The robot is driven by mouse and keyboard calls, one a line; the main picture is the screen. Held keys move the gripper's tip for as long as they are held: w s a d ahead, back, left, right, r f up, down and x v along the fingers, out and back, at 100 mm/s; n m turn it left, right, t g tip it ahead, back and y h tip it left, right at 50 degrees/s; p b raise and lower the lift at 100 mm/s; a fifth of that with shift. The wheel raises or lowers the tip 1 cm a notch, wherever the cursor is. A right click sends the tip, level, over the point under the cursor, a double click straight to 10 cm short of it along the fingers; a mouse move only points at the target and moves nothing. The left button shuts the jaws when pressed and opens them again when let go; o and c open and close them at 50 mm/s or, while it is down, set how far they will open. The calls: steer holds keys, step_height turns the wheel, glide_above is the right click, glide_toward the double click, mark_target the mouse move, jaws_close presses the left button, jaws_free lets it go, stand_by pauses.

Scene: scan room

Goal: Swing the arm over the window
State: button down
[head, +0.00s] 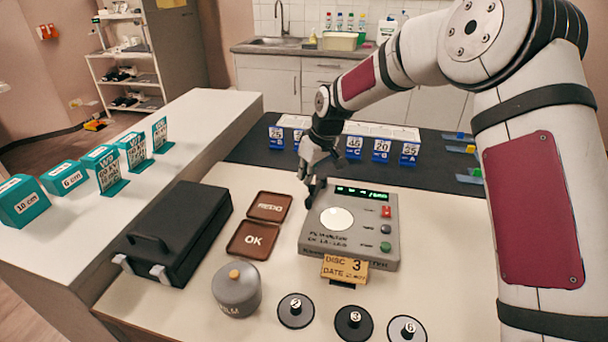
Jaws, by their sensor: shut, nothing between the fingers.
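A grey film-measuring device (350,246) stands on the cream table, with a round, pale lit window (336,219) on its top. A green-lit display and a column of red, dark and green buttons are at its right. A dark upright piece (314,193) is at the device's back left corner, left of the window; it may be the device's arm, and I cannot tell exactly where it ends and my fingers begin. My gripper (310,176) is shut and empty, pointing down at this corner, touching or very near the dark piece. The window is uncovered.
A yellow card reading DISC 3 (345,268) stands in front of the device. Numbered dark discs (353,325) and a grey lidded pot (237,290) are nearer. Brown trays (252,239) and a black case (178,232) lie left. Blue number cards (354,147) stand behind.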

steer(key=d+n, duration=0.1)
steer(key=n, duration=0.1)
steer(key=s+d+n+g+b, duration=0.1)
steer(key=n, duration=0.1)
steer(key=shift+d+y, duration=0.2)
steer(key=shift+y, duration=0.1)
steer(key=shift+s+d, duration=0.15)
steer(key=shift+d, duration=0.6)
steer(key=v, duration=1.2)
